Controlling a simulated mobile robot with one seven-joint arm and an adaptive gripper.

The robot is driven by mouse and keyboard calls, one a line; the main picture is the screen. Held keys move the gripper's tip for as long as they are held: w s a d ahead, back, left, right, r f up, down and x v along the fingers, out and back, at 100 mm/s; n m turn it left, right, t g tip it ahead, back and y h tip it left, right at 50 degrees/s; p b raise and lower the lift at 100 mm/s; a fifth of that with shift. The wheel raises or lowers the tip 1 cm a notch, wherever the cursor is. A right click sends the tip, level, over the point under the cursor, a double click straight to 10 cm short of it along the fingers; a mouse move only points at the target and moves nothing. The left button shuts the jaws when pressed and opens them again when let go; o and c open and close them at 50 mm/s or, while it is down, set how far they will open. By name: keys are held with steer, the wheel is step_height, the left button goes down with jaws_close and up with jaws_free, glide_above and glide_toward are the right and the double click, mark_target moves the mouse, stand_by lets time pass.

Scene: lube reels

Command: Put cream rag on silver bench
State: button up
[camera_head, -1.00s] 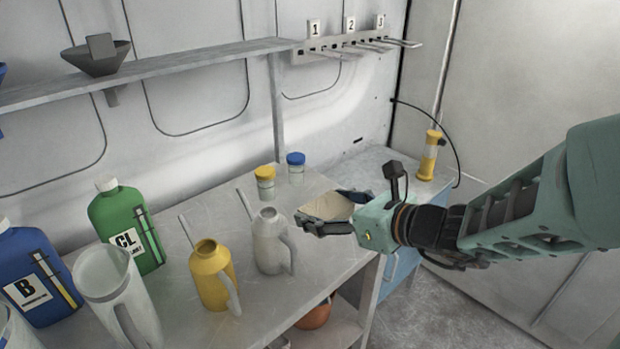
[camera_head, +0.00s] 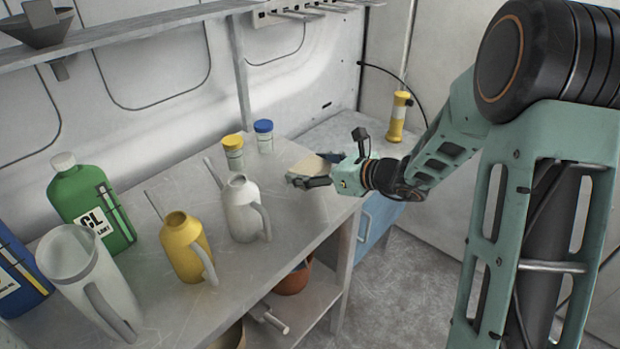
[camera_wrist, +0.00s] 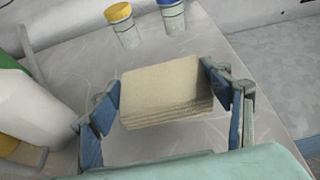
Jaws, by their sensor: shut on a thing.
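The cream rag (camera_wrist: 165,92) is a folded, layered square held between the two blue-padded fingers of my gripper (camera_wrist: 166,112) in the wrist view. In the head view the rag (camera_head: 308,166) shows at the tip of my gripper (camera_head: 314,172), partly hidden by a finger. My gripper is shut on it. The silver bench (camera_head: 290,215) lies under it, and the rag is over the bench's right end. I cannot tell whether the rag touches the bench top.
A grey can (camera_head: 240,205), a yellow can (camera_head: 185,245), a clear pitcher (camera_head: 85,275) and a green bottle (camera_head: 88,205) stand left on the bench. Yellow-capped (camera_head: 233,152) and blue-capped (camera_head: 264,136) jars stand behind. A yellow lamp-like object (camera_head: 398,115) stands on the blue cabinet.

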steer(key=shift+w+f, duration=0.3)
steer(key=shift+f, duration=1.55)
steer(key=shift+f+b, duration=0.2)
steer(key=shift+b, duration=0.15)
steer(key=o, duration=1.1)
steer(key=shift+c, duration=0.2)
steer(key=shift+r, duration=0.15)
